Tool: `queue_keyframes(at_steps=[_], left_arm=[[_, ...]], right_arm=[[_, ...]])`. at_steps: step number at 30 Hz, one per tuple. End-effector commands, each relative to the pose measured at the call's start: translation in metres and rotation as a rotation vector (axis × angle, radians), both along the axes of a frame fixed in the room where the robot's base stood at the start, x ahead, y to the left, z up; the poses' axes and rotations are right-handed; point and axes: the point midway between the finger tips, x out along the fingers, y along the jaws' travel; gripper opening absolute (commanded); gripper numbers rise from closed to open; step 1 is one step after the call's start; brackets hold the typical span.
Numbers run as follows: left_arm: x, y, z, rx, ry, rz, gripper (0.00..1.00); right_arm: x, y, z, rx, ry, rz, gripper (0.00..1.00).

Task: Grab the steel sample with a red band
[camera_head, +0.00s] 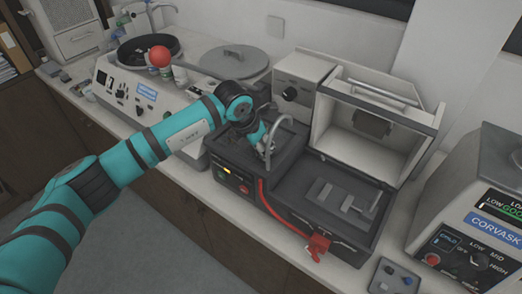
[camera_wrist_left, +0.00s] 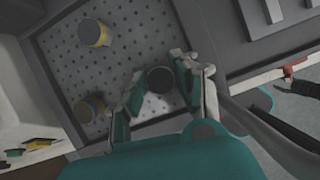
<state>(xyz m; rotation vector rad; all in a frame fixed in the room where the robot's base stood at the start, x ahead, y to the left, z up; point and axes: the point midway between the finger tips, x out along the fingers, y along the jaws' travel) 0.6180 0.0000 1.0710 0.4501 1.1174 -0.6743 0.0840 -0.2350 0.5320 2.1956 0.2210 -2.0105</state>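In the left wrist view, a short cylinder (camera_wrist_left: 160,79) with a dark round top stands on a perforated grey tray (camera_wrist_left: 120,60), between the fingers of my left gripper (camera_wrist_left: 155,88). The fingers are apart; a gap shows on the cylinder's left, and the right finger is close to it. No red band shows on it; its side is mostly hidden. Two other cylinders, an upper one (camera_wrist_left: 94,33) and a lower one (camera_wrist_left: 88,108), have yellowish bands. In the head view, my left gripper (camera_head: 265,147) is low at the dark machine, partly hidden. My right gripper is not in view.
A curved metal handle (camera_head: 287,130) rises beside my left gripper. The machine has an open white lid (camera_head: 350,130) and a red lever (camera_head: 318,245). A red ball (camera_head: 160,56) shows over the polishing machine at the left. A control box (camera_head: 475,240) stands right.

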Motion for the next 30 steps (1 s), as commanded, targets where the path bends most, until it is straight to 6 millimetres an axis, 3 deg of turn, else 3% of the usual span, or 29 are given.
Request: queue_keyframes(at_steps=[1,4,17,23,30], left_arm=[[0.0,0.0,0.0,0.0,0.0,0.0,0.12],[0.0,0.0,0.0,0.0,0.0,0.0,0.0],[0.001,0.0,0.007,-0.001,-0.003,0.0,0.0],[0.001,0.0,0.03,-0.003,-0.006,0.0,0.0],[0.002,0.0,0.081,-0.001,-0.007,0.001,0.0]], right_arm=[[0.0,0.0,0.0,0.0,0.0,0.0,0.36],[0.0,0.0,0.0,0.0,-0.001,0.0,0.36],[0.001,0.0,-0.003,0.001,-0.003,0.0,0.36],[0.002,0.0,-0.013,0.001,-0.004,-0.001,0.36],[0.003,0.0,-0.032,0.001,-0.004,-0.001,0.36]])
